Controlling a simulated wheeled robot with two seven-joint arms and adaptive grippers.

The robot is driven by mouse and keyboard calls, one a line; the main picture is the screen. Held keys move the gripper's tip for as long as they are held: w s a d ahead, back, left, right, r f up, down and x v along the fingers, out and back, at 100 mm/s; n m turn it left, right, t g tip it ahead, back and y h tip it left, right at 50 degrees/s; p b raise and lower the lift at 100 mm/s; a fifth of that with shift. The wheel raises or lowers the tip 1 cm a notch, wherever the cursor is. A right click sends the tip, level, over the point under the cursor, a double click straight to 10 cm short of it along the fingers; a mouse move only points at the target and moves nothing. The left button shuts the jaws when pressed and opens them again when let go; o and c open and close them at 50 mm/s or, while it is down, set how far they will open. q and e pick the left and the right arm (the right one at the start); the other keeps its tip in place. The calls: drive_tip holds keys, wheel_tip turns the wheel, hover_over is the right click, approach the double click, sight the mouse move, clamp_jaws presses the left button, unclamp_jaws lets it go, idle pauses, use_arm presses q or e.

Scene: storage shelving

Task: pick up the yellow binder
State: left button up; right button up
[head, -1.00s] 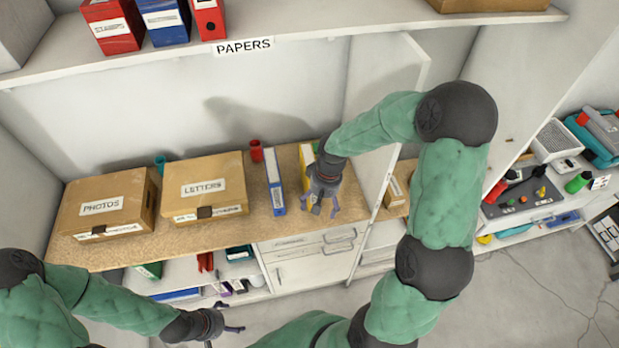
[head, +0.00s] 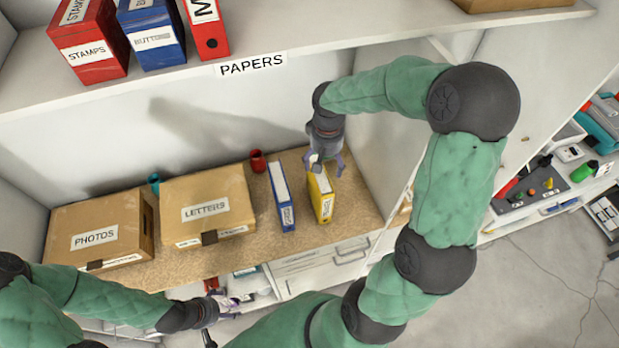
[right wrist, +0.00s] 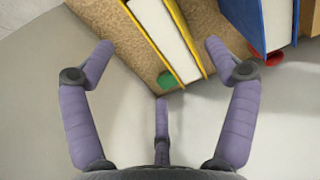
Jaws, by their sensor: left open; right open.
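The yellow binder (head: 321,197) stands upright on the wooden shelf, right of a blue binder (head: 281,197). My right gripper (head: 325,163) is open above the back end of the yellow binder, with its fingers pointing down. In the right wrist view, the yellow binder (right wrist: 168,30) is at the top, between and beyond the spread fingers of the right gripper (right wrist: 155,55). No finger clearly touches it. My left gripper (head: 222,320) is open and empty at the lower left, in front of the shelf and away from the binder.
Boxes marked LETTERS (head: 206,200) and PHOTOS (head: 97,232) stand to the left on the shelf. A red cup (head: 257,161) is behind the blue binder. An upper shelf (head: 330,45) overhangs at the back. A partition (head: 385,150) rises right of the yellow binder.

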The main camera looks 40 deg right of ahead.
sight(323, 174)
drive_tip(key=shift+w+f, duration=0.6)
drive_tip(key=shift+f, duration=0.25)
drive_tip(key=f, duration=0.1)
drive_tip(key=s+f, duration=0.1)
drive_tip(key=f, duration=0.1)
drive_tip(key=shift+w+f, duration=0.3)
drive_tip(key=shift+f, duration=0.3)
drive_tip(key=f, duration=0.4)
drive_tip(key=shift+w+d, duration=0.15)
drive_tip(key=shift+d, duration=0.05)
drive_tip(key=shift+w+f, duration=0.1)
drive_tip(key=shift+f, duration=0.35)
drive_tip(key=shift+c, duration=1.1)
clamp_jaws()
use_arm(q)
drive_tip(key=shift+w+r, duration=0.25)
use_arm(e)
drive_tip(key=shift+r, duration=0.15)
